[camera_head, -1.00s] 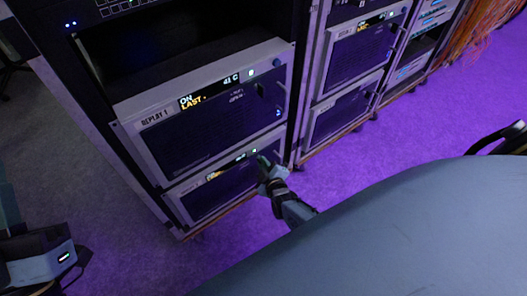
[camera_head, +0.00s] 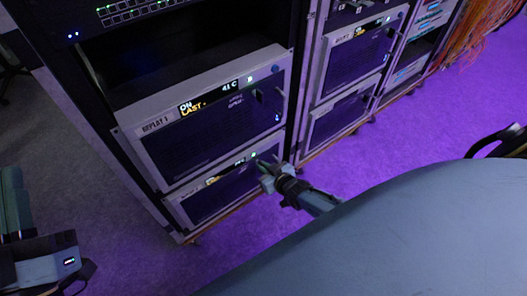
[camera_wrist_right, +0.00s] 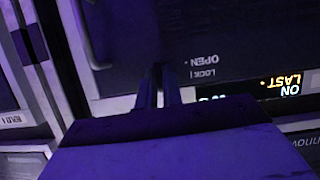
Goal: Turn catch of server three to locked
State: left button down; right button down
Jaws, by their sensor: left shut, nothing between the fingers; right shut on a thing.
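The lower server (camera_head: 225,192) sits in the left rack, below the server labelled REPLAY 1 (camera_head: 205,125). Its own label is too small to read. My right gripper (camera_head: 262,165) is at the right part of its front. In the right wrist view, my right gripper's fingers (camera_wrist_right: 158,85) are shut on the catch, beside upside-down words OPEN and LOCK (camera_wrist_right: 203,68). The fingers hide the catch, so its angle cannot be told. My left gripper (camera_head: 12,190) is shut and empty at the lower left, away from the racks.
A second rack with more servers (camera_head: 335,115) stands to the right of the left rack. Orange cables (camera_head: 470,40) hang at the upper right. The purple-lit floor (camera_head: 420,115) in front of the racks is clear. The lit server display (camera_wrist_right: 285,85) is near my right fingers.

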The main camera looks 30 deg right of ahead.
dwell(0.7)
jog(key=c, duration=1.6)
grip_release()
jog(key=shift+o, duration=0.2)
